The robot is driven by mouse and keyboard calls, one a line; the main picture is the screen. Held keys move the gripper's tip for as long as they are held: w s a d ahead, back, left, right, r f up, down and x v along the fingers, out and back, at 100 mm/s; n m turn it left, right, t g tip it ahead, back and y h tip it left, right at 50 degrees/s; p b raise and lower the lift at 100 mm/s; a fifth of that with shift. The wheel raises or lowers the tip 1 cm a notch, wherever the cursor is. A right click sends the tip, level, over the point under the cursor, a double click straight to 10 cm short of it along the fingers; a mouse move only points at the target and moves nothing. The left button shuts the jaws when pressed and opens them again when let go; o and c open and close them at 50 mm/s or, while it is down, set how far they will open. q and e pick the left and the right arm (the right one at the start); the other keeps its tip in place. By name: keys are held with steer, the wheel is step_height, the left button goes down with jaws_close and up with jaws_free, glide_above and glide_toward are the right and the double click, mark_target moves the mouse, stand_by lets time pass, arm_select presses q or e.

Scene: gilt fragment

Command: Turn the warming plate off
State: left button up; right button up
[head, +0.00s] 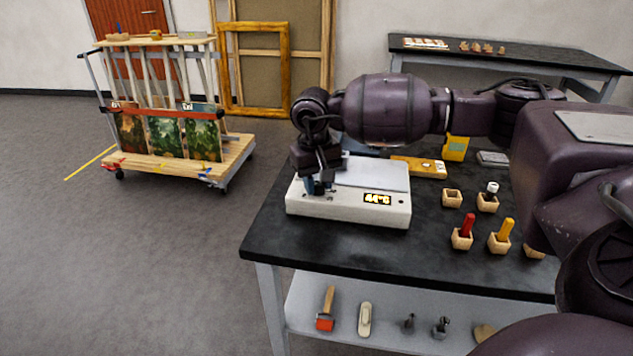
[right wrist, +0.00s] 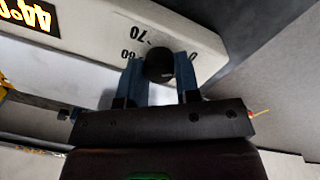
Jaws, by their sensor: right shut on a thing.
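The warming plate (head: 345,206) is a white box with a flat top near the left end of the black table. Its lit yellow display (head: 378,199) seems to read 44°C and also shows upside down in the right wrist view (right wrist: 30,14). My right gripper (head: 318,187) is at the plate's front left. In the right wrist view, its blue fingers are shut on a round black knob (right wrist: 159,64) on the plate's front. Printed marks 60 and 70 show beside the knob; its pointer cannot be made out. My left gripper is not in view.
Wooden holders with a red stick (head: 468,225) and a yellow stick (head: 505,230) stand right of the plate. A yellow tool (head: 420,166) lies behind it. A lower shelf (head: 385,330) holds a brush and other tools. A cart (head: 165,165) with paintings stands left; floor between is clear.

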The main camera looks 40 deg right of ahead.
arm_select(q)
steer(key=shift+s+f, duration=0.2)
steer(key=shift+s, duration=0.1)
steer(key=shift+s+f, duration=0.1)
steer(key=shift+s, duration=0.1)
arm_select(e)
steer(key=o, duration=0.6)
steer(key=shift+o, duration=0.2)
steer(key=shift+r, duration=0.1)
arm_select(q)
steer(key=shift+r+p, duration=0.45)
steer(key=shift+p, duration=0.1)
arm_select(e)
step_height(320, 180, up, 11)
steer(key=shift+a, duration=0.35)
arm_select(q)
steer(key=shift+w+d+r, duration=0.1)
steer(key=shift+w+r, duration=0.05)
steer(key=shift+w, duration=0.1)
arm_select(e)
steer(key=shift+w, duration=0.1)
steer(key=shift+f, duration=0.2)
